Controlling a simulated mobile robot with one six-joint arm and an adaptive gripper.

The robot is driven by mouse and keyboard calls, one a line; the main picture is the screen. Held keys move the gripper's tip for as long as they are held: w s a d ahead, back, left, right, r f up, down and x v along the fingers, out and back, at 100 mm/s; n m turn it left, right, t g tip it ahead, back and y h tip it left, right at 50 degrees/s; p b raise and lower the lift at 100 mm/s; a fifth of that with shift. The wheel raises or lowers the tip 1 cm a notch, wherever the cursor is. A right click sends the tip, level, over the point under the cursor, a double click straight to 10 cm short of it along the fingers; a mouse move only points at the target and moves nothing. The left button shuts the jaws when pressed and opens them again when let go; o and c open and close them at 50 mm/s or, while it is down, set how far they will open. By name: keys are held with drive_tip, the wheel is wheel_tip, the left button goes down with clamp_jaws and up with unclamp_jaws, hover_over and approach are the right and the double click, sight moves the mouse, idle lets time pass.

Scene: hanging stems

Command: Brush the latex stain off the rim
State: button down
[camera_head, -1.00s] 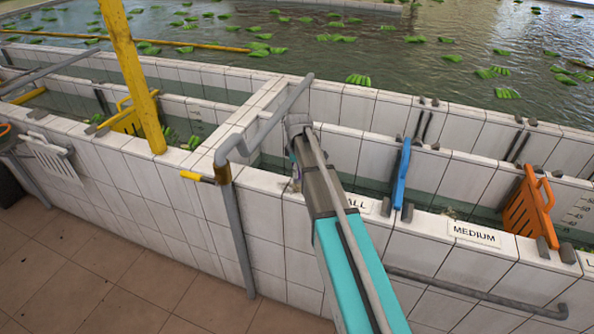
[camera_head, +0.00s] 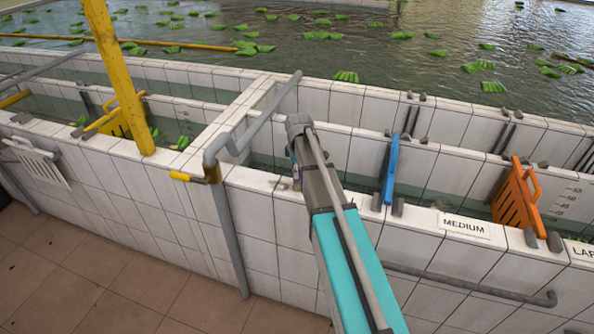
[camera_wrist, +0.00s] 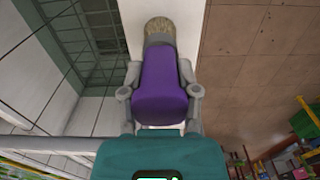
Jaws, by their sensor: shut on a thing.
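My gripper (camera_wrist: 160,80) is shut on the purple handle (camera_wrist: 160,98) of a brush. The brush's tan bristles (camera_wrist: 159,28) point away from me, over the white tiled rim (camera_wrist: 188,28) in the wrist view. I cannot tell whether they touch it. In the head view the rim (camera_head: 255,180) runs along the near side of the basins, and my arm ends just above it. The gripper and brush are mostly hidden there behind my arm. I cannot make out the latex stain in either view.
A grey pipe (camera_head: 228,235) with a yellow-handled valve (camera_head: 190,177) stands just left of my arm. A blue divider (camera_head: 390,170) and an orange gate (camera_head: 518,198) rise right of it. A yellow post (camera_head: 118,80) is farther left. Tiled floor (camera_head: 90,260) lies in front.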

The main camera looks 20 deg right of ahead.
drive_tip(key=shift+r, duration=0.1)
drive_tip(key=shift+w, duration=0.1)
idle(0.3)
drive_tip(key=shift+w+a, duration=0.55)
drive_tip(key=shift+a, duration=0.25)
drive_tip(key=shift+w+a, duration=0.55)
drive_tip(key=shift+a, duration=0.25)
drive_tip(key=shift+a, duration=0.1)
drive_tip(key=shift+w+a, duration=0.6)
drive_tip(key=shift+a, duration=0.2)
drive_tip(key=shift+w+a, duration=0.6)
drive_tip(key=shift+a, duration=0.15)
drive_tip(key=shift+w+a, duration=0.55)
drive_tip(key=shift+a, duration=0.3)
drive_tip(key=shift+w+a, duration=0.55)
drive_tip(key=shift+a, duration=0.25)
wheel_tip(320, 180, up, 6)
drive_tip(key=p, duration=0.6)
